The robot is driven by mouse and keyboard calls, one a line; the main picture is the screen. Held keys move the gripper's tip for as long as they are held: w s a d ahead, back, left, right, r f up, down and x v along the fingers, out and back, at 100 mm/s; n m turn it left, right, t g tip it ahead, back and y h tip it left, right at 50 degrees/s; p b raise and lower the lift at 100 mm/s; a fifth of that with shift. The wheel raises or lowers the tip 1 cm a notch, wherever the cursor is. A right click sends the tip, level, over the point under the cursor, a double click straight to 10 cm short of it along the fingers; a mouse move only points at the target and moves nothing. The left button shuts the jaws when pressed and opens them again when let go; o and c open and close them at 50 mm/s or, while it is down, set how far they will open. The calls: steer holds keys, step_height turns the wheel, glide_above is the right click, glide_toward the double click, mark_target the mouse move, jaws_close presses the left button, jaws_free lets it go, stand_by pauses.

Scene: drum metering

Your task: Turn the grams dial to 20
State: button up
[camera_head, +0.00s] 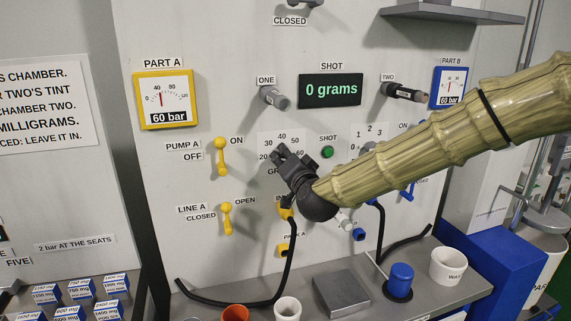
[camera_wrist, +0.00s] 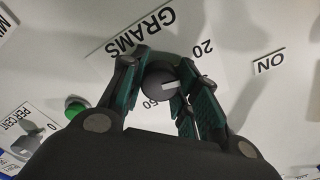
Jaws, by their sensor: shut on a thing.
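The grams dial (camera_wrist: 158,80) is a dark round knob with a white mark, seen in the wrist view. My gripper (camera_wrist: 166,74) is shut on it, one finger on each side. The white mark points to the right of that picture, toward the right finger, which hides the scale there. The number 20 shows at upper right of the dial and 50 just below it. In the head view my gripper (camera_head: 282,154) covers the dial on its scale plate (camera_head: 269,136). The shot display (camera_head: 331,90) reads 0 grams.
A green shot button (camera_head: 327,152) and the percent dial's plate (camera_head: 369,132) are right of my gripper. Yellow levers (camera_head: 221,157) stand to the left. Grey knob ONE (camera_head: 273,97) juts out above. Cups and a blue cylinder (camera_head: 401,279) stand on the shelf below.

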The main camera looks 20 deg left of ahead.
steer(key=shift+f+n+b, duration=0.1)
steer(key=shift+n+b, duration=0.25)
steer(key=shift+n, duration=0.85)
steer(key=o, duration=1)
steer(key=shift+s, duration=0.1)
steer(key=shift+c, duration=0.2)
